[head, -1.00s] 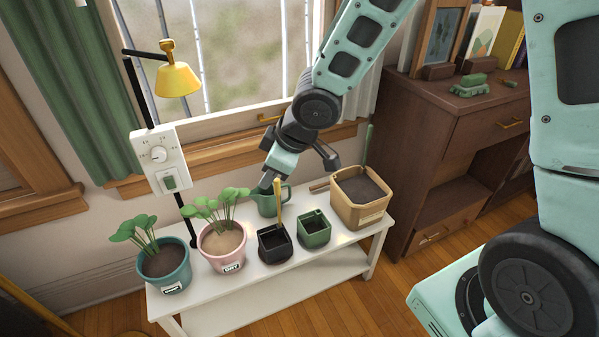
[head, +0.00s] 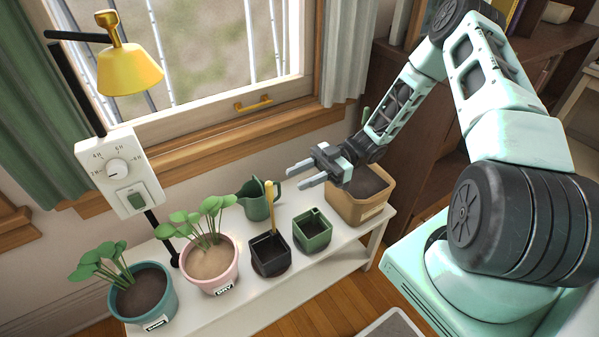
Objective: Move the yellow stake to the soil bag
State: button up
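The yellow stake (head: 269,208) stands upright in the small black square pot (head: 270,256) on the white bench. The soil bag (head: 359,211), a tan open-topped container of dark soil with a label on its front, stands at the bench's right end. My gripper (head: 294,177) is above the bench, up and to the right of the stake's top and in front of the bag's upper left. Its two fingers point left, with a gap between them and nothing held. My gripper and wrist hide part of the bag's back rim.
A green square pot (head: 312,232) stands between the black pot and the bag. A green watering can (head: 257,200) is behind the stake. Potted plants in pink (head: 212,270) and teal (head: 145,299) pots stand left. A yellow lamp (head: 128,68) with a white timer box (head: 120,172) rises behind them.

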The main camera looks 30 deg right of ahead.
aim_at(270, 199)
jog(key=shift+a+p, duration=0.3)
jog(key=shift+a, duration=4.15)
grip_shut()
